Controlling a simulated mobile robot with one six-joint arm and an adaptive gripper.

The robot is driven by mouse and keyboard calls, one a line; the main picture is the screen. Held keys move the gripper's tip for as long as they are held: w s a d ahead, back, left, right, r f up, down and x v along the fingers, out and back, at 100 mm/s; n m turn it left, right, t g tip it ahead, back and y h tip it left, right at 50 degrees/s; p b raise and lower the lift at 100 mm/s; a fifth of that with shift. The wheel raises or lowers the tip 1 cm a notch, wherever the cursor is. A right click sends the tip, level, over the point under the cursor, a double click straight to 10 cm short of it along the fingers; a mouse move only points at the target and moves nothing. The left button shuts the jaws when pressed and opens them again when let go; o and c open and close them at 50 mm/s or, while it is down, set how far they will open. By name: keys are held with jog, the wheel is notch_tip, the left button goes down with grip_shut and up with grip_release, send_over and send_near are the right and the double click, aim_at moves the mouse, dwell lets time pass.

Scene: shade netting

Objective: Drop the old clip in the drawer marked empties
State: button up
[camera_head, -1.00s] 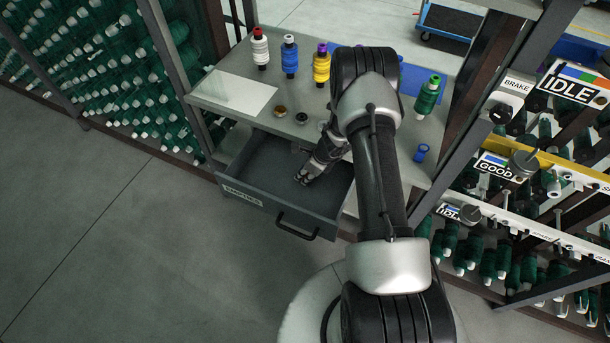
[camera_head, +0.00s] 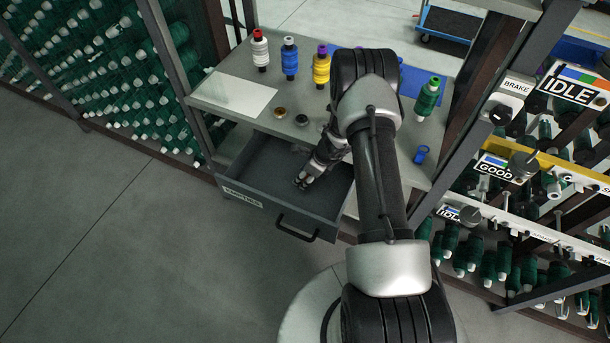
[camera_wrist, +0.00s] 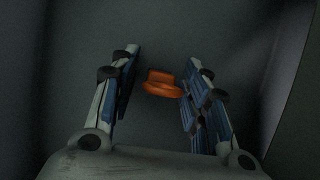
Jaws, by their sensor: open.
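The drawer marked empties (camera_head: 245,196) is pulled out from under the bench, with its label on the front. My gripper (camera_head: 302,183) reaches down inside it, near its right part. In the wrist view my gripper (camera_wrist: 158,92) is open, with its two fingers apart. An orange clip (camera_wrist: 161,83) lies between the fingers, nearer the right one, over the dark drawer floor. I cannot tell whether it touches the right finger or rests on the floor. In the head view the clip is hidden by my gripper.
On the bench (camera_head: 225,107) stand a red-topped spool (camera_head: 261,50), a blue one (camera_head: 289,58), a yellow one (camera_head: 321,66) and a green one (camera_head: 428,97). Small round pieces (camera_head: 280,112) and a blue clip (camera_head: 421,154) lie there too. A rack with labels stands at right.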

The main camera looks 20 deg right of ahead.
jog(key=p+v, duration=0.4)
jog(key=v, duration=0.8)
jog(key=s+a+r+n, duration=0.1)
jog(key=a+r+n, duration=0.35)
jog(key=r, duration=0.45)
jog(key=s+a+r+n, duration=0.2)
jog(key=a+r+n, duration=0.25)
jog(key=r, duration=0.55)
jog(key=s+a+r+n, duration=0.1)
jog(key=a+r+n, duration=0.3)
jog(key=r, duration=0.5)
jog(key=s+r+n+h, duration=0.1)
jog(key=s+r+n, duration=0.2)
jog(key=s+n, duration=0.2)
jog(key=s+r+n+h, duration=0.1)
jog(key=s+r+n, duration=0.3)
jog(key=s, duration=0.6)
jog(key=s+a+r+n+t, duration=0.1)
jog(key=s+r+n, duration=0.2)
jog(key=s+n, duration=0.2)
jog(key=s, duration=0.2)
jog(key=shift+s+r+n+h, duration=0.3)
jog(key=shift+r+n+h, duration=0.05)
jog(key=shift+n+h, duration=0.05)
jog(key=shift+c, duration=0.2)
